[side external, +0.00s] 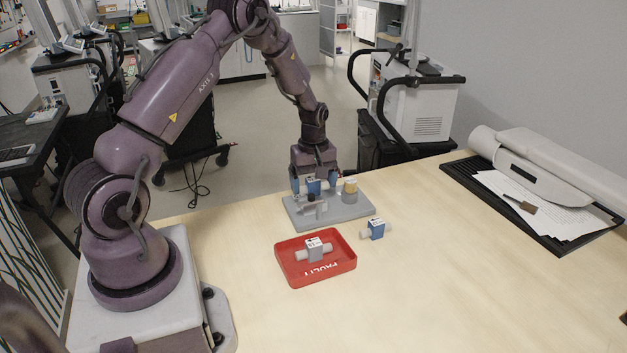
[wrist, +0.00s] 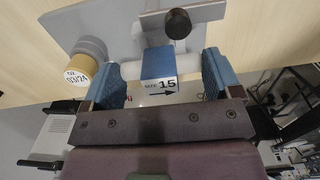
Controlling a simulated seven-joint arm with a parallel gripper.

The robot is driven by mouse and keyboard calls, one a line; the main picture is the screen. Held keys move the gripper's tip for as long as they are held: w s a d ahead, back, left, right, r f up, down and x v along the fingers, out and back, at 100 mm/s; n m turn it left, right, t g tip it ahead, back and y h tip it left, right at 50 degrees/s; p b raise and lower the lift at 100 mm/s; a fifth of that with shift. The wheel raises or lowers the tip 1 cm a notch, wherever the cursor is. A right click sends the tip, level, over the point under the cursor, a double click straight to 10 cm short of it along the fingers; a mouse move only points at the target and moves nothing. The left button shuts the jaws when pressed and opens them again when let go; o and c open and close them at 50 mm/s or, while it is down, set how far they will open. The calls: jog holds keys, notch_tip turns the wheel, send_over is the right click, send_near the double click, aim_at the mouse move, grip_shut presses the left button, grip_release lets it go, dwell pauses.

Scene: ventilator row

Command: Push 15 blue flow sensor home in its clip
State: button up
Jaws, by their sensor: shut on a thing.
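The clip under the sensor is mostly hidden, so I cannot tell how deep the sensor sits. A grey bracket with a dark knob (wrist: 178,23) stands beside it.
A tan-and-grey oxygen cell (side external: 350,189) stands on the plate, right of my gripper. A second blue sensor (side external: 376,229) lies on the table. A red FAULT tray (side external: 289,271) holds a grey sensor (side external: 315,250). Table space to the right is clear up to a black paper tray (side external: 573,246).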

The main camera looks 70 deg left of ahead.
aim_at(314, 186)
jog(key=shift+f, duration=1.75)
dwell(2.1)
jog(key=o, duration=0.7)
jog(key=shift+o, duration=0.2)
jog(key=shift+r, duration=3.55)
jog(key=shift+s+m, duration=0.1)
jog(key=shift+m, duration=0.2)
jog(key=s+d+r+m+t, duration=0.2)
jog(key=s+d+r+m, duration=0.6)
jog(key=d+r, duration=0.3)
jog(key=s+d+r+m+t, duration=0.3)
jog(key=s+d+r+m, duration=0.5)
jog(key=d+r, duration=0.4)
jog(key=shift+s+d+r+m+t, duration=0.3)
jog(key=shift+s+m, duration=0.1)
jog(key=shift+s, duration=0.3)
